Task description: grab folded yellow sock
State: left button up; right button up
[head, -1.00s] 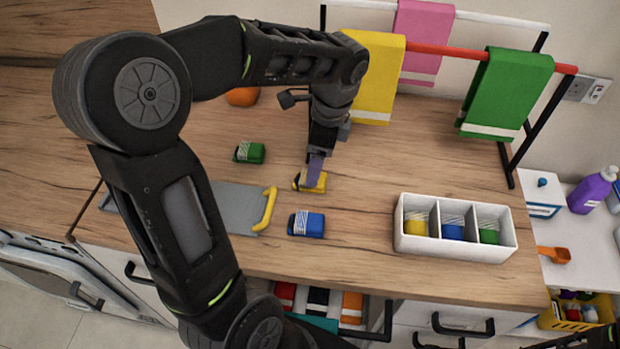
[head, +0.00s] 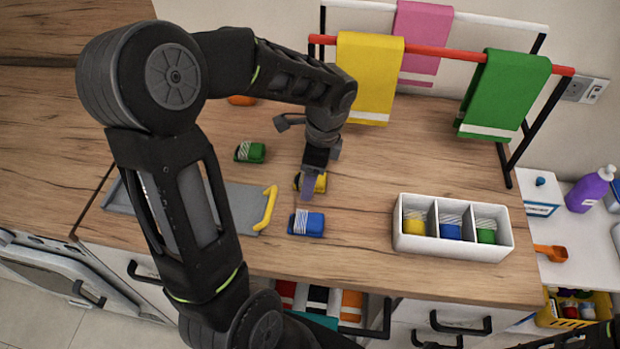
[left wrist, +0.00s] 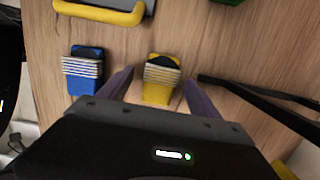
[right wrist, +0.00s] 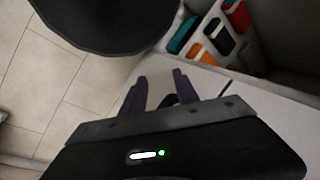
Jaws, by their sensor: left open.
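The folded yellow sock (head: 320,183), with a white-striped band and a dark patch, lies on the wooden counter. It also shows in the left wrist view (left wrist: 160,78). My left gripper (head: 307,190) is open, with its purple fingers beside and partly in front of the sock in the head view. In the left wrist view, the left gripper (left wrist: 158,88) has a finger to either side of the sock, with gaps and nothing held. My right gripper (right wrist: 159,82) is open and empty, over the floor beside the drawer fronts.
A folded blue sock (head: 306,223) lies close by and a green one (head: 250,152) farther back. A white three-part box (head: 455,246) holds yellow, blue and green socks. A grey tray (head: 245,205) with yellow handle is left; a towel rack (head: 530,130) stands behind.

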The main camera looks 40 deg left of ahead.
pick_arm(q)
jog(key=shift+c, duration=0.4)
jog(key=c, duration=1.3)
